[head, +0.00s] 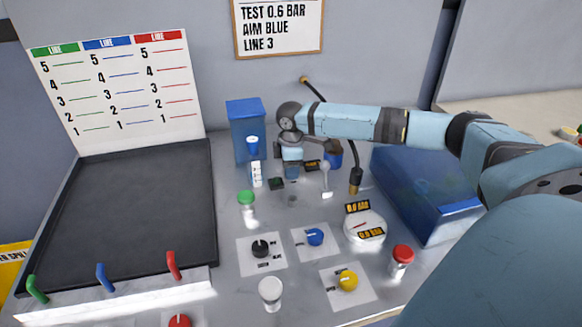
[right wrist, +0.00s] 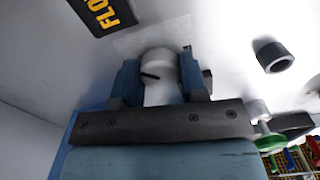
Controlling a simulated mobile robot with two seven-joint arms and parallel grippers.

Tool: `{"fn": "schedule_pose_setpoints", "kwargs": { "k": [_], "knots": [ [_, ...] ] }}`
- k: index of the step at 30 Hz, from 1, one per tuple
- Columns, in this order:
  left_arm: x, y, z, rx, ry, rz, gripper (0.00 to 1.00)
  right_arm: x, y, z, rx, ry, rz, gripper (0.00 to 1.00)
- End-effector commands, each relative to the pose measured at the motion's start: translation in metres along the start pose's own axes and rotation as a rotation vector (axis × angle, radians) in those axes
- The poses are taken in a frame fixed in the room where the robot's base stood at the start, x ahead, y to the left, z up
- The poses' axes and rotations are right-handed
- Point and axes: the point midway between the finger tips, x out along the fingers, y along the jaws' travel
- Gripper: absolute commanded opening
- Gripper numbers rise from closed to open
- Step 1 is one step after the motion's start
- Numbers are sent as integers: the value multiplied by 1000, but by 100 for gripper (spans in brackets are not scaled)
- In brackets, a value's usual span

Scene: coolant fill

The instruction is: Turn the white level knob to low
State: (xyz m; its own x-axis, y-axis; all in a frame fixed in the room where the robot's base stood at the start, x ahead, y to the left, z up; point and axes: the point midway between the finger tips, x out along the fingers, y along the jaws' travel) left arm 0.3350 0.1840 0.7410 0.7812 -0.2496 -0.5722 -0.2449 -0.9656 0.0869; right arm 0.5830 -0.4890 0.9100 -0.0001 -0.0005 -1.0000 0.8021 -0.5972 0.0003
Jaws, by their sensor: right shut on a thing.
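The white level knob (right wrist: 159,62) shows in the right wrist view as a round white knob with a dark pointer line, on a pale panel. My right gripper (right wrist: 160,80) is shut on it, one blue finger on each side. In the head view, my right gripper (head: 291,172) points down at the back of the bench, and the knob is hidden by it. The knob's scale marks are too covered to read. My left gripper is not in view.
Near the gripper stand a blue box (head: 246,125), a blue-capped bottle (head: 254,172) and a white-topped stalk (head: 326,180). In front are black (head: 260,248), blue (head: 315,237) and yellow (head: 348,280) knobs and a round gauge (head: 364,228). A large blue case (head: 425,185) lies right.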

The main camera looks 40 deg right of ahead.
Motion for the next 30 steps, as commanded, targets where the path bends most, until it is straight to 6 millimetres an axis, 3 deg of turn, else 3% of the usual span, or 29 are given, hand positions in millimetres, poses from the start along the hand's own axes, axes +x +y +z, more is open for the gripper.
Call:
{"fn": "schedule_pose_setpoints", "kwargs": {
  "k": [13, 30],
  "knots": [
    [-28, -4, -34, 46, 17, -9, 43, -7, -1, 0, -234, 0, -4, 16],
    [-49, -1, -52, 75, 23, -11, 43, -2, 0, -1, -604, 2, -2, 16]
  ]
}}
